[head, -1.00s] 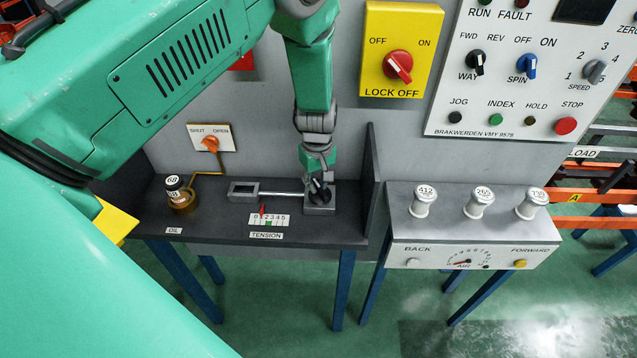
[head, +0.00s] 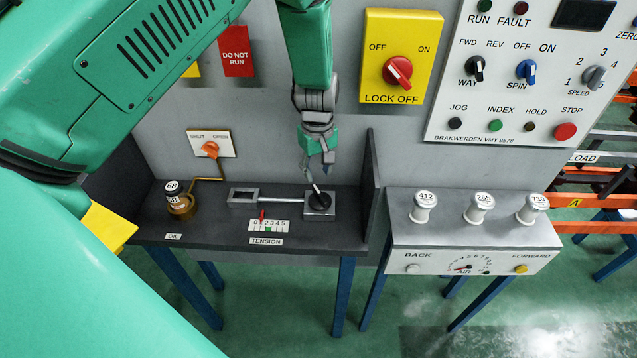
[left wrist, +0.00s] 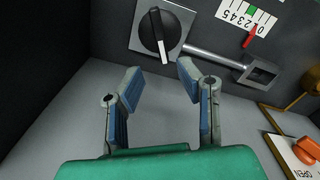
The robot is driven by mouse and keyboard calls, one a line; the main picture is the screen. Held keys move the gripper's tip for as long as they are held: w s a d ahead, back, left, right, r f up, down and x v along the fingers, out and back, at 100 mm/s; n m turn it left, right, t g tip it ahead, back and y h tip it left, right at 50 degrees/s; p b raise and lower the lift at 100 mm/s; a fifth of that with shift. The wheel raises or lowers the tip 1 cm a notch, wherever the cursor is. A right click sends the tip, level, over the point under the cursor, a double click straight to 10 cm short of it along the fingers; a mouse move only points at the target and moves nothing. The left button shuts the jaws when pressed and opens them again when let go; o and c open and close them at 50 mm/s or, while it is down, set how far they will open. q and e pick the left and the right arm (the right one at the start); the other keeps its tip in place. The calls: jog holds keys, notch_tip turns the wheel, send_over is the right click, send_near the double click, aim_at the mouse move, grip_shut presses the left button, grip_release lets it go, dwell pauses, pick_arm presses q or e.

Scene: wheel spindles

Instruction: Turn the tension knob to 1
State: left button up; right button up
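The black tension knob (head: 319,202), with a white line across it, sits on a grey block at the right end of the slide. The left wrist view shows the knob (left wrist: 157,33) ahead of the fingers. The TENSION scale (head: 269,226) runs from 0 to 5, with a green mark. Its red pointer (head: 262,216) stands near the low end, between 0 and 2, roughly at 1. My left gripper (head: 322,168) is above the knob and apart from it. Its blue-padded fingers (left wrist: 160,80) are spread with nothing between them. My right gripper is not in view.
A brass oil cup (head: 181,206) and an orange SHUT/OPEN valve (head: 209,149) are to the left. A dark upright panel (head: 371,200) borders the shelf's right side. Beyond it, an air box (head: 470,260) carries several white knobs.

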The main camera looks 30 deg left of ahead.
aim_at(318, 189)
pick_arm(q)
notch_tip(318, 189, up, 6)
jog(key=shift+f, duration=0.2)
dwell(0.3)
